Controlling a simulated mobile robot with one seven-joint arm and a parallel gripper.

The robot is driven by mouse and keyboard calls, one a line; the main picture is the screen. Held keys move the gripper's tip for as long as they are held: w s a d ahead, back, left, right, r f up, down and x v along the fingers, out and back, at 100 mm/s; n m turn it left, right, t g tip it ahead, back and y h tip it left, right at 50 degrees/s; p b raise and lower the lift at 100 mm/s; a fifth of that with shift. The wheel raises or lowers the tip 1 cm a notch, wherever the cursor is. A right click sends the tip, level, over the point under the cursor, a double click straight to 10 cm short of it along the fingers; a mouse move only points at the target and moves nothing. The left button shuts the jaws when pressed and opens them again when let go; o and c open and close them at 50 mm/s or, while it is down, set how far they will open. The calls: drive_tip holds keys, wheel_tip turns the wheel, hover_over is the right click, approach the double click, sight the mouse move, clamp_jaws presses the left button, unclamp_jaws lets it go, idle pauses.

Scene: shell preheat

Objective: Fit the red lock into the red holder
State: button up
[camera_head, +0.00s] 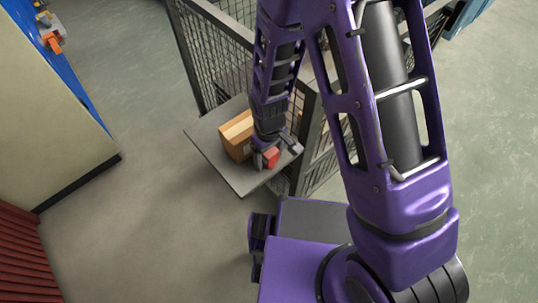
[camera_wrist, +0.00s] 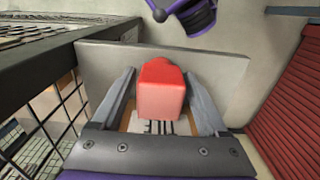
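The red lock (camera_head: 271,158) is a small red block at the front part of a grey shelf plate (camera_head: 215,152), beside a brown box. In the wrist view the red lock (camera_wrist: 161,92) sits between my two grey fingers. My gripper (camera_head: 278,157) points down at the shelf, with its fingers on either side of the lock. In the wrist view my gripper (camera_wrist: 160,75) looks open, with narrow gaps between fingers and lock. I cannot make out a red holder for certain. A small orange-red piece (camera_head: 51,39) sits on a blue panel at the upper left.
The brown box (camera_head: 236,133) stands on the shelf right by my gripper. A black mesh fence (camera_head: 213,57) runs behind and to the right of the shelf.

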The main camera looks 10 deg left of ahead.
clamp_jaws()
